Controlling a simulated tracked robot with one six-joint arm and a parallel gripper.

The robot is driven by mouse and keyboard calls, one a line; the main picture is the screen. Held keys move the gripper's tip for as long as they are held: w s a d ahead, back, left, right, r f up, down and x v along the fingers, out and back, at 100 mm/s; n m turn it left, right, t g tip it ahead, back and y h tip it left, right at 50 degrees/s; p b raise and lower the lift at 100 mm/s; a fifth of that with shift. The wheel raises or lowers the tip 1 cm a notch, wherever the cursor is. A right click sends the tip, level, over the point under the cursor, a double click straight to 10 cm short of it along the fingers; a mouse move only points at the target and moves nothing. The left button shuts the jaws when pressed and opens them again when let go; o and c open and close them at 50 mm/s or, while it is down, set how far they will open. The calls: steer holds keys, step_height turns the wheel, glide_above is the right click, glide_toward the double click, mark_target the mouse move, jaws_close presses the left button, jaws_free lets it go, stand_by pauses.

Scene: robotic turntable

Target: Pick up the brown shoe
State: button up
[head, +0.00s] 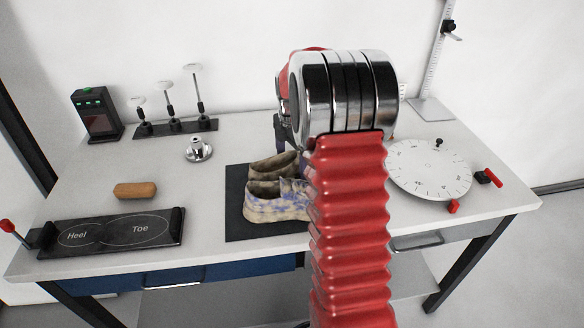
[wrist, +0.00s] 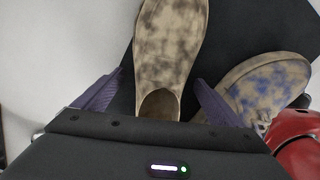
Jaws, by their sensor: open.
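The brown shoe (head: 270,168), tan with dark brown blotches, lies on the dark mat (head: 236,215) behind a similar shoe with blue patches (head: 268,207). In the wrist view the brown shoe (wrist: 170,45) points away from me, with its opening nearest my gripper. My gripper (wrist: 160,78) is open, with one purple finger on each side of the brown shoe's opening end. I cannot tell whether either finger touches it. The blue-patched shoe (wrist: 266,88) lies close to the right finger. In the head view my arm hides most of the gripper and part of the mat.
A round white dial (head: 425,168) with red handles is on the right. A heel-and-toe plate (head: 112,234), a brown block (head: 135,190), a small metal piece (head: 198,150) and a rack of posts (head: 176,128) are on the left. Bare tabletop lies left of the mat.

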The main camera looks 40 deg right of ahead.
steer(key=shift+c, duration=0.4)
steer(key=c, duration=1.5)
steer(key=shift+o, duration=0.2)
step_height(320, 180, up, 10)
steer(key=shift+r, duration=0.1)
stand_by(0.5)
